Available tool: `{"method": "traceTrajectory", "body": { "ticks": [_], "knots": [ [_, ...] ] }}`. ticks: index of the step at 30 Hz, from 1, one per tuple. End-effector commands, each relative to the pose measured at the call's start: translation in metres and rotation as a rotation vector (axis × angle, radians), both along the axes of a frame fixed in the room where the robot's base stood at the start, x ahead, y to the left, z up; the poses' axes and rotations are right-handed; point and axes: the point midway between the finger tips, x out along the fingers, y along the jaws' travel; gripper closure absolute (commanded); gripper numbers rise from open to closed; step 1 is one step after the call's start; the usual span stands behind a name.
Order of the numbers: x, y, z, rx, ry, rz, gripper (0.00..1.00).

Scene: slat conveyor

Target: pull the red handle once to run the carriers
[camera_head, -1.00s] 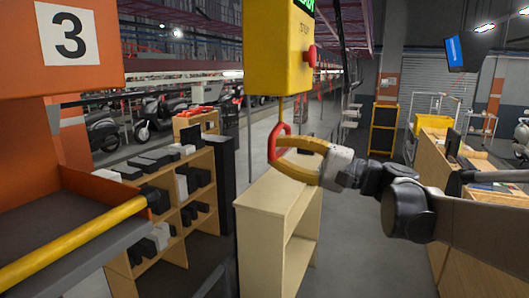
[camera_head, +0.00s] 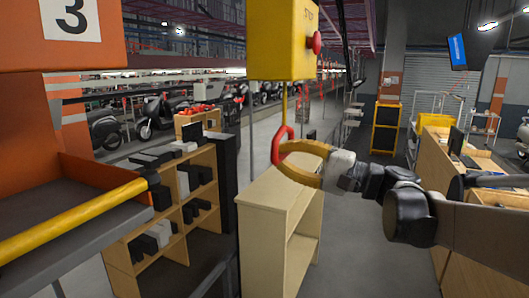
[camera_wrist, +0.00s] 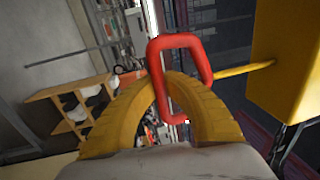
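The red handle (camera_head: 279,145) is a rounded loop hanging on a yellow cord (camera_head: 284,104) below a yellow box (camera_head: 281,38). The box has a red button (camera_head: 314,42) on its right side. My gripper (camera_head: 281,158) reaches in from the right with curved yellow fingers, shut on the handle's lower part. In the wrist view, the red loop (camera_wrist: 205,62) passes between the meeting tips of my gripper (camera_wrist: 167,78). The yellow cord (camera_wrist: 245,71) runs from the loop toward the box (camera_wrist: 285,60) at right.
An orange frame marked 3 (camera_head: 90,35) and a grey tray with a yellow bar (camera_head: 75,222) stand at left. A pale wooden shelf unit (camera_head: 270,195) stands below the handle. A desk (camera_head: 470,185) is at right. Open floor lies between shelf and desk.

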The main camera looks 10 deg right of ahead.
Motion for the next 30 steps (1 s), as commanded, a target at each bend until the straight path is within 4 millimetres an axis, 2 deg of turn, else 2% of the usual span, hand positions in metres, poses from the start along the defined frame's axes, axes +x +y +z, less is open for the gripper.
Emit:
{"method": "traceTrajectory", "body": {
  "ticks": [1,8,20,30],
  "knots": [
    [0.0,0.0,-0.009,-0.001,0.001,0.0,1.0],
    [0.0,0.0,-0.032,-0.001,0.001,0.0,1.0],
    [0.0,0.0,-0.023,-0.002,0.0,0.0,1.0],
    [0.0,0.0,0.014,-0.001,0.001,0.0,1.0]
  ]
}}
